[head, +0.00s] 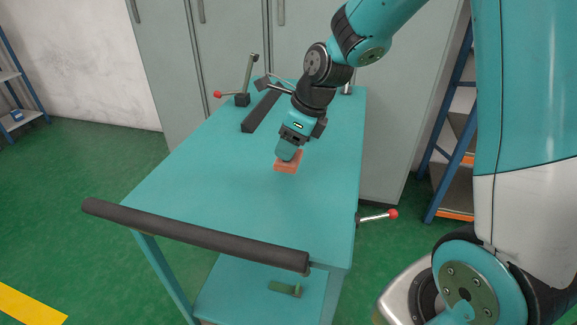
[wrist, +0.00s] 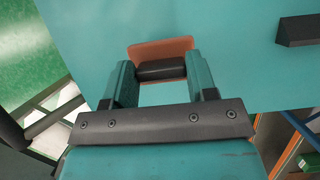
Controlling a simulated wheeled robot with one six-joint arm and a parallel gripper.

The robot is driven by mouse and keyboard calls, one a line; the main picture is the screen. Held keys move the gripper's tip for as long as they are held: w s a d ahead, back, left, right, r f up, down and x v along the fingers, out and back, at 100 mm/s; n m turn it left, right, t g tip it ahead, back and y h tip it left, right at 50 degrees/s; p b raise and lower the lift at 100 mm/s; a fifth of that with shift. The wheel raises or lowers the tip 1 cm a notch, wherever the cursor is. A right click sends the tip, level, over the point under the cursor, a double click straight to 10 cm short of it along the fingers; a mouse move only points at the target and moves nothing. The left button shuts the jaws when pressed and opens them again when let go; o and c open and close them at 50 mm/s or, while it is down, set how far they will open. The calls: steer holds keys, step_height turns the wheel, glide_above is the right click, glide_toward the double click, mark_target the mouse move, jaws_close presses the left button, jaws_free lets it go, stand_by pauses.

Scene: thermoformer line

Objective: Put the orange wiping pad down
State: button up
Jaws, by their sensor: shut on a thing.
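The orange wiping pad (head: 287,166) is a flat orange block at the middle of the teal table top (head: 215,180) in the head view. In the wrist view the pad (wrist: 160,49) lies beyond my fingers, with a dark grip (wrist: 161,70) on top of it. My gripper (wrist: 160,75) is shut on this grip, one finger on each side. In the head view my gripper (head: 288,152) points down and hides part of the pad. I cannot tell whether the pad touches the table or hangs just above it.
A dark bar (head: 262,110) and a red-knobbed lever (head: 245,82) stand toward the table's back. A black handle (head: 195,236) runs along the front edge. Another red-knobbed lever (head: 378,216) sticks out at the right. The table's front and left are clear.

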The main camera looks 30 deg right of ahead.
steer(key=shift+f+b, duration=0.45)
steer(key=shift+f, duration=2.15)
steer(key=o, duration=0.8)
steer(key=shift+o, duration=0.2)
